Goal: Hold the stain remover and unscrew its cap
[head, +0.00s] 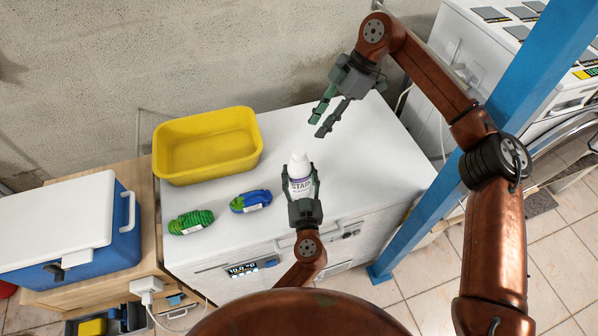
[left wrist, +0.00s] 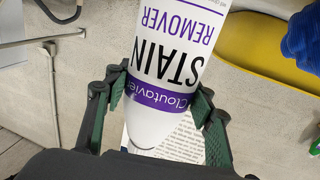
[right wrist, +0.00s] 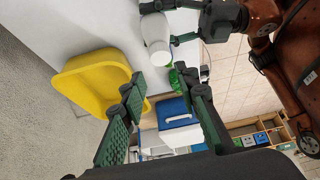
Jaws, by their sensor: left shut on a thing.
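The stain remover (head: 300,186) is a white bottle with a purple-banded label, upright over the front of the white top, with its white cap (head: 299,157) uppermost. My left gripper (head: 300,172) is shut on the bottle's body from the front. The left wrist view shows the label of the stain remover (left wrist: 170,60) between the fingers. My right gripper (head: 317,128) is open and empty, above and behind the bottle. In the right wrist view, the bottle (right wrist: 156,38) lies beyond the spread fingers. The bottle's base is hidden in the head view.
A yellow basin (head: 208,178) stands at the back left of the white top (head: 370,165). A blue-and-green bundle (head: 250,201) and a green bundle (head: 191,222) lie in front of it. A blue cooler (head: 125,212) is at left, a blue post (head: 415,225) at right.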

